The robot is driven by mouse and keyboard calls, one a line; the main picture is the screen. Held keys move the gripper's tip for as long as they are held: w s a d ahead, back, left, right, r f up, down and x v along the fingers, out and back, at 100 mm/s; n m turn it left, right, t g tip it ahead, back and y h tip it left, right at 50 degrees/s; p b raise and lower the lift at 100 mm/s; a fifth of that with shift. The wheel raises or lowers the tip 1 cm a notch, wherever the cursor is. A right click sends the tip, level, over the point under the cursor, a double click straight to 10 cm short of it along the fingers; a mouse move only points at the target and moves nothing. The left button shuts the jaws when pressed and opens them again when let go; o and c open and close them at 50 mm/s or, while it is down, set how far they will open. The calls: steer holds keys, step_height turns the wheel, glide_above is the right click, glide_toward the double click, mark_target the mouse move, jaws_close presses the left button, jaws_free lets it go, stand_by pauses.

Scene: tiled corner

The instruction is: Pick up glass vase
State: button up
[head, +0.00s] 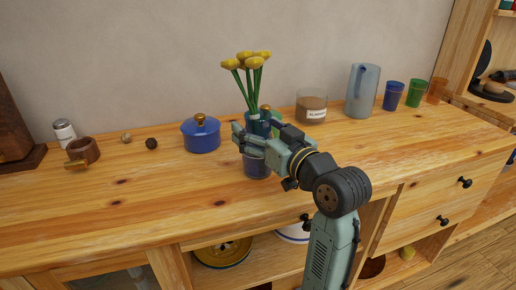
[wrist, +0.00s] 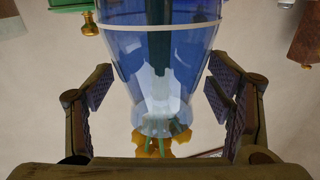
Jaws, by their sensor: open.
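The blue glass vase (head: 257,168) stands upright on the wooden sideboard, with yellow flowers (head: 247,60) rising above it. My gripper hides its middle in the head view. In the wrist view, the clear blue vase (wrist: 160,70) fills the centre, with a flower head and green stems low in the picture. My gripper (head: 254,134) is open at the vase. In the wrist view its two fingers (wrist: 160,92) are on either side of the glass, with a small gap showing at each side.
A blue lidded pot (head: 201,135) stands close to the left of the vase. A labelled jar (head: 311,107), a grey-blue pitcher (head: 362,91) and several coloured cups stand to the right. A brown mug (head: 83,150) and a shaker (head: 64,132) are far left. The front left top (head: 130,205) is clear.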

steer(key=shift+c, duration=0.3)
jaws_close()
stand_by(0.8)
